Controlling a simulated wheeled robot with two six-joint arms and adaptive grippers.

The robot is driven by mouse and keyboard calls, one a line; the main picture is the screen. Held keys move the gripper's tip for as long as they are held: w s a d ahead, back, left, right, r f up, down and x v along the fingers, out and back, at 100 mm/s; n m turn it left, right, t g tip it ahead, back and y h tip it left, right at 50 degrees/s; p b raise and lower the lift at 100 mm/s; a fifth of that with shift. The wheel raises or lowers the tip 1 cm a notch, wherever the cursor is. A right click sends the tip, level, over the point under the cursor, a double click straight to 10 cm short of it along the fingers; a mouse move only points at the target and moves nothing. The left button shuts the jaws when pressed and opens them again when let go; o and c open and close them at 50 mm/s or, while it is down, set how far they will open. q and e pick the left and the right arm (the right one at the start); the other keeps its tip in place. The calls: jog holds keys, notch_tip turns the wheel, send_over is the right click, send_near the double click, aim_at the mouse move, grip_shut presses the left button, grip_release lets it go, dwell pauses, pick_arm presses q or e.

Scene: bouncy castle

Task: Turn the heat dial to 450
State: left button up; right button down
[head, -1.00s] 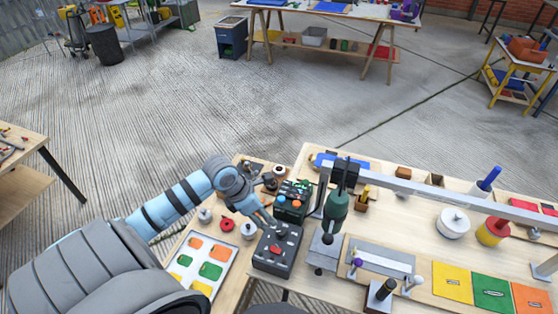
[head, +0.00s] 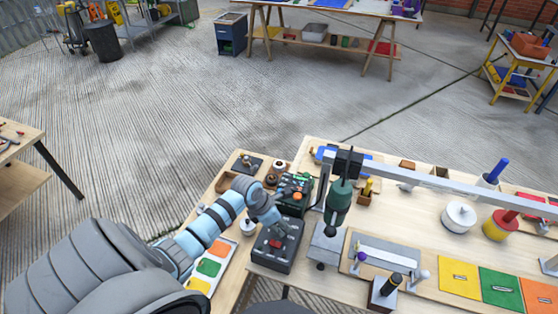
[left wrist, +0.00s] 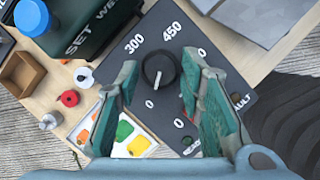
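The dark control box (head: 268,258) stands on the near-left edge of the workbench, with a red part (head: 275,243) on top. In the left wrist view its panel (left wrist: 165,30) carries a round black heat dial (left wrist: 159,69) with a white pointer line. The line points down in that picture, towards a "0" mark; "300" and "450" are printed above the dial. My left gripper (head: 281,230) is over the box. In the left wrist view the gripper (left wrist: 160,72) is open, one finger on each side of the dial, with visible gaps. My right gripper is not in view.
A green device (head: 293,190) stands just behind the box. A grey metal block (head: 325,245) and green tool (head: 338,200) stand close on the right. A tray with orange and green pieces (head: 210,265) lies at left. Open floor is beyond the bench.

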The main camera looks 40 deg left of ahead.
pick_arm(q)
grip_shut()
jog(key=shift+r, duration=0.1)
